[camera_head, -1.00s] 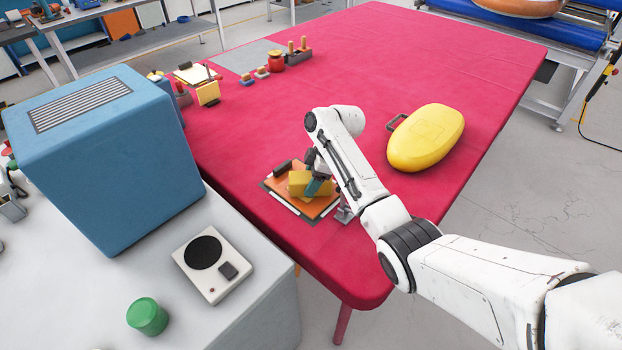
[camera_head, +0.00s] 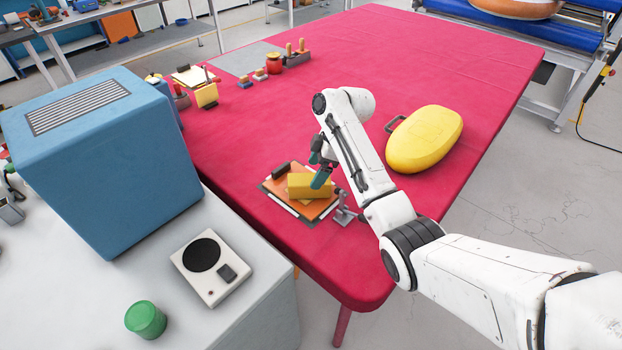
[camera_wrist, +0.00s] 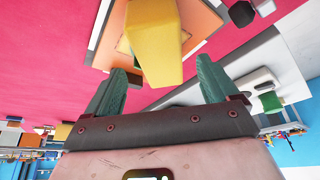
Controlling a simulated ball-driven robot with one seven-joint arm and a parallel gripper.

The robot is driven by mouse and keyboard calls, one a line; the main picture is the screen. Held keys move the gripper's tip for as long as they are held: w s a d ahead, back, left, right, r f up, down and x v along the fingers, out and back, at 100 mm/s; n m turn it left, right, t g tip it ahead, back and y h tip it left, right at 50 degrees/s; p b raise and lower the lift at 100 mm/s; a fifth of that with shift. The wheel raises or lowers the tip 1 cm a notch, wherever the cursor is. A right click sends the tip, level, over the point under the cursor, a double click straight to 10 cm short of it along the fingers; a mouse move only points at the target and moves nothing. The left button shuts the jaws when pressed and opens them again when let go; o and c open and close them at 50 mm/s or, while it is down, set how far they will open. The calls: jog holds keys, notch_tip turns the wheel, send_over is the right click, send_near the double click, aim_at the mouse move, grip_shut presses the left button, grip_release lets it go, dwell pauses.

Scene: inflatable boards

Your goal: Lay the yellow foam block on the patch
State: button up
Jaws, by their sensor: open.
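The yellow foam block (camera_head: 309,185) lies on the orange patch (camera_head: 318,209), which sits on a dark board with white strips near the front left edge of the red table. In the wrist view the yellow block (camera_wrist: 155,40) is just beyond my fingertips, over the orange patch (camera_wrist: 200,22). My gripper (camera_head: 318,172) is above and beside the block's right end. Part of the block's right end is hidden behind a finger in the head view.
A dark roller-like piece (camera_head: 281,170) lies at the board's back left corner, and a small grey metal stand (camera_head: 343,209) is at its right. The blue box (camera_head: 110,160) stands left. The table's middle is clear.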

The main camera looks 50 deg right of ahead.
jog(key=v, duration=0.6)
jog(key=shift+r, duration=0.35)
jog(key=shift+s+d, duration=0.15)
